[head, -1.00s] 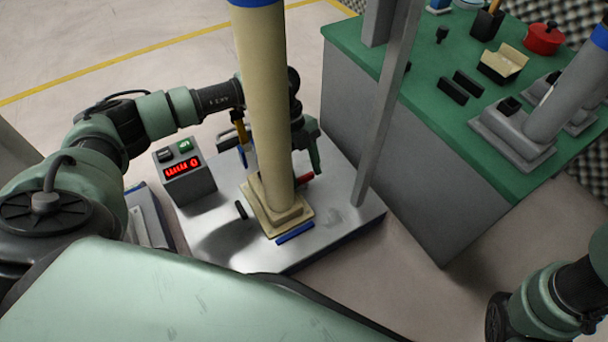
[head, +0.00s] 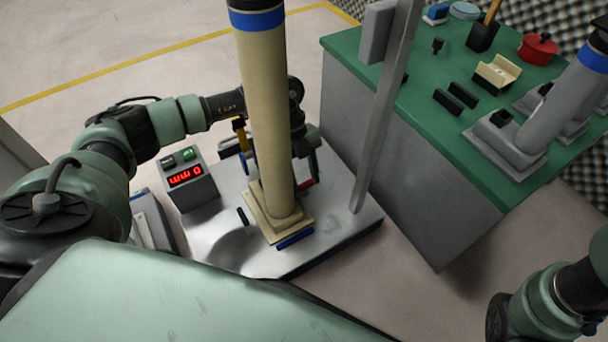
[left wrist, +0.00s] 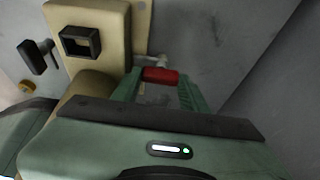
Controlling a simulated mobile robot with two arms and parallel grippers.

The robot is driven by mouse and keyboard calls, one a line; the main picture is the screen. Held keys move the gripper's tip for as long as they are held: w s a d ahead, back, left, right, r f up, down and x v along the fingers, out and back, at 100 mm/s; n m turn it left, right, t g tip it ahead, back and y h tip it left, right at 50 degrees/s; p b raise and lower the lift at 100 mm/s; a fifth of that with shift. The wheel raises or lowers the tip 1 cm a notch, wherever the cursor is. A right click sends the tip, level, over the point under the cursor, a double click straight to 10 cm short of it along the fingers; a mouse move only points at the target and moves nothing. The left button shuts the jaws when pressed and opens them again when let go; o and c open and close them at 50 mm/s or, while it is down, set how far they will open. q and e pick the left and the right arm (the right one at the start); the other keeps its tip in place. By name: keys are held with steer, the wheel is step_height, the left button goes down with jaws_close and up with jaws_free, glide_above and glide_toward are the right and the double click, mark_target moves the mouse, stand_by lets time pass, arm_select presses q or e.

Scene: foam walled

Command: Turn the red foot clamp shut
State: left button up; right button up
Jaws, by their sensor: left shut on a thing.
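The red foot clamp (head: 306,184) is a small red bar at the far right side of the foot of a tall cream column (head: 266,120), partly hidden by that column in the head view. In the left wrist view the red clamp (left wrist: 160,75) lies across between the two green fingers. My left gripper (head: 312,170) reaches behind the column and is shut on the red clamp; it also shows in the left wrist view (left wrist: 160,90). My right arm enters at the lower right, but its gripper is out of view.
A blue clamp (head: 295,239) and a black clamp (head: 243,216) sit at other sides of the foot. A box with a red display (head: 186,177) stands left of the column. A grey post (head: 378,130) rises at the right, before a green-topped bench (head: 420,115).

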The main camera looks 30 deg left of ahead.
arm_select(q)
steer(key=o, duration=1.1)
steer(key=shift+s, duration=0.1)
steer(key=p+v, duration=0.5)
steer(key=v, duration=0.2)
steer(key=shift+r, duration=0.35)
steer(key=shift+a+p, duration=0.1)
steer(key=shift+p, duration=0.2)
